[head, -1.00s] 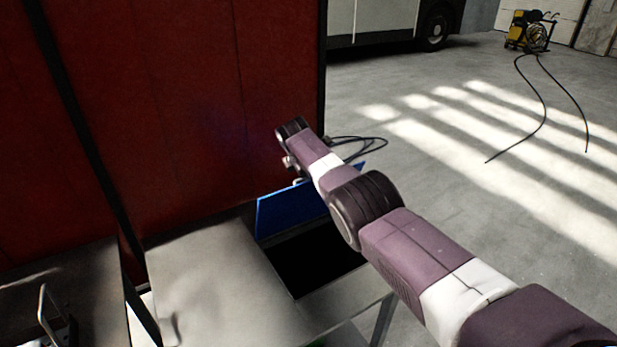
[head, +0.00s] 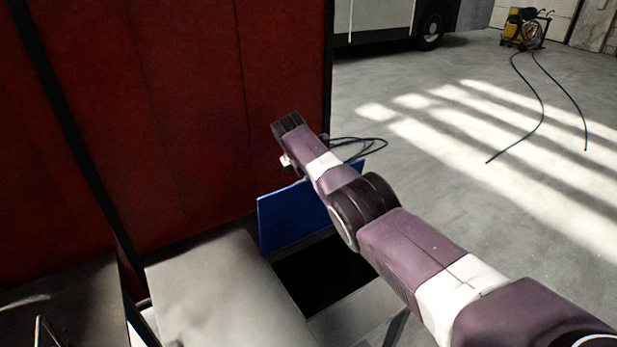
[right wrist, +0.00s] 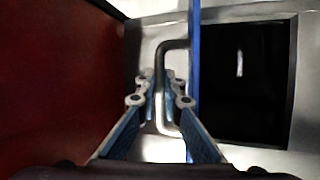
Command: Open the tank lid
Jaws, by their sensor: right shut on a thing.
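The blue tank lid (head: 290,215) stands steeply raised at the back edge of the dark square tank opening (head: 318,275). In the right wrist view the lid (right wrist: 193,50) is seen nearly edge-on, as a thin blue strip beside the black opening (right wrist: 240,85). My right gripper (right wrist: 160,88) is shut on the lid's bent metal handle (right wrist: 176,44), with a finger on each side of the bar. In the head view my right arm covers part of the lid, and the fingertips are hard to make out. My left gripper is out of view.
A grey worktop (head: 210,290) adjoins the opening on the left. A tall red panel (head: 190,110) stands close behind the lid. Open concrete floor (head: 480,220) lies to the right, with a yellow machine (head: 522,28) and its hoses far back.

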